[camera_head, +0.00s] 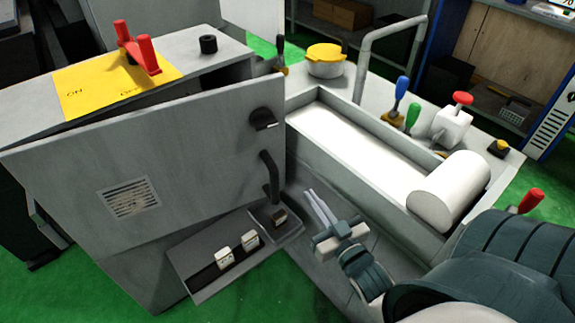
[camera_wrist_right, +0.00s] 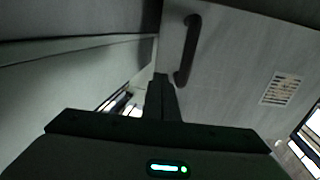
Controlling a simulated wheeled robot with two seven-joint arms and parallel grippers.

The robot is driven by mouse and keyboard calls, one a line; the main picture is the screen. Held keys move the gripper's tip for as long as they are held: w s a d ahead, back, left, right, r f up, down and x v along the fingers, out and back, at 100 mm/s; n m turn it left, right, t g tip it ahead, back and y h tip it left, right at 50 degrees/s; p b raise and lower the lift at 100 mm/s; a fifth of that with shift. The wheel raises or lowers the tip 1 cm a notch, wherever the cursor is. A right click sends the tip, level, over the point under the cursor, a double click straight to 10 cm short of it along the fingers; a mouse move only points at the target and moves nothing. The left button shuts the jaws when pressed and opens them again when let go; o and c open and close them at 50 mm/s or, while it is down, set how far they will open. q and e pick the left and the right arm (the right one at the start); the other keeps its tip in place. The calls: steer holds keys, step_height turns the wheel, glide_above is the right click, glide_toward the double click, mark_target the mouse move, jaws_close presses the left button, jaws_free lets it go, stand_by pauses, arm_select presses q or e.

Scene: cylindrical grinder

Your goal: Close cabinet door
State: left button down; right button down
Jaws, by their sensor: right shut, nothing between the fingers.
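The grey cabinet door (camera_head: 190,160) stands in the left half of the head view, with a vent grille and a black bar handle (camera_head: 268,177) near its right edge. It stands at a slight angle to the cabinet (camera_head: 215,52), with a gap along the top. My right gripper (camera_head: 315,205) is shut and empty, right of the handle and apart from it. In the right wrist view, its fingers (camera_wrist_right: 160,98) point up, with the door (camera_wrist_right: 240,60) and handle (camera_wrist_right: 188,50) beyond them. My left gripper is not in view.
A small panel with white switches (camera_head: 225,258) lies below the door. The machine bed with a white cylinder (camera_head: 450,190) is to the right. A yellow plate with a red lever (camera_head: 138,50) sits on the cabinet top. Green floor (camera_head: 250,300) shows in front.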

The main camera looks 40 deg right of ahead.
mark_target(282, 158)
steer(key=shift+w, duration=0.15)
